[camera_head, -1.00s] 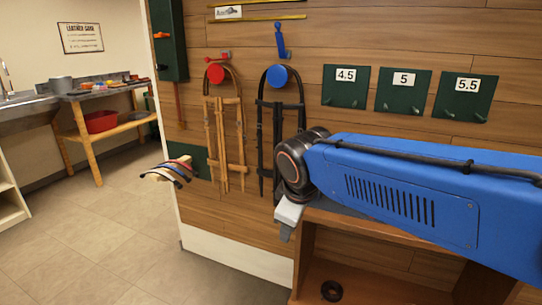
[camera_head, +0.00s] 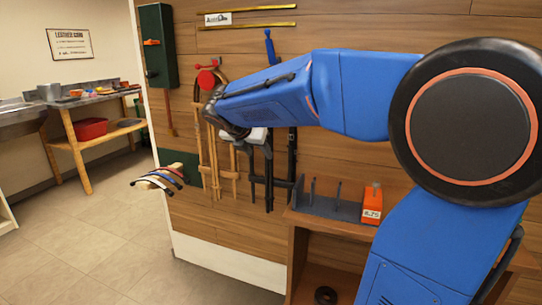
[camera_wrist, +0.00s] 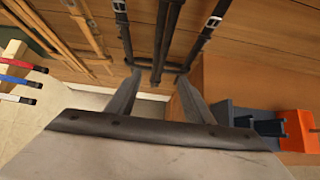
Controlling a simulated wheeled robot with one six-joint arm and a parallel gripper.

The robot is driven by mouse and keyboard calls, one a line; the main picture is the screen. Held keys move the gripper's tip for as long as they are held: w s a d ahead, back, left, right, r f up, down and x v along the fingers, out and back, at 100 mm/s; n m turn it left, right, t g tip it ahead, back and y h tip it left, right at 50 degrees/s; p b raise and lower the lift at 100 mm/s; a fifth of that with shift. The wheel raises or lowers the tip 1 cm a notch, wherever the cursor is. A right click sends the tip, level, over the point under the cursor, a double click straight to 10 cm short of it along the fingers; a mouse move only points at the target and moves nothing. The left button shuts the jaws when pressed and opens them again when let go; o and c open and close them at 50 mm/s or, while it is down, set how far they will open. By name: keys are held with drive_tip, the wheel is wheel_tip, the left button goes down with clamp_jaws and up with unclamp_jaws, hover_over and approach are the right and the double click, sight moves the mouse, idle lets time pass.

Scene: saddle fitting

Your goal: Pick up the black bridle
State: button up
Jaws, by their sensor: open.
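The black bridle (camera_head: 269,178) hangs on the wooden wall. My arm hides its upper part in the head view, and its lower straps show below my wrist. In the wrist view the black straps (camera_wrist: 167,40) run down ahead of my gripper (camera_wrist: 150,88). The gripper is open, its two fingers spread apart, with the middle straps and a cross strap seen between and beyond the fingertips. I cannot tell whether the fingers touch the straps.
A tan bridle (camera_head: 210,150) hangs close on the left under a red holder. A wooden shelf unit with a grey rack (camera_head: 325,205) and an orange block (camera_head: 372,203) stands below right. Colored straps on a wall rack (camera_head: 160,178) jut out at left.

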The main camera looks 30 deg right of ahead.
sight(268, 168)
drive_tip(key=x, duration=1)
drive_tip(key=shift+d+f, duration=0.25)
drive_tip(key=shift+f, duration=0.05)
drive_tip(key=shift+x, duration=2.85)
drive_tip(key=shift+w+a, duration=0.1)
drive_tip(key=shift+a, duration=0.1)
clamp_jaws()
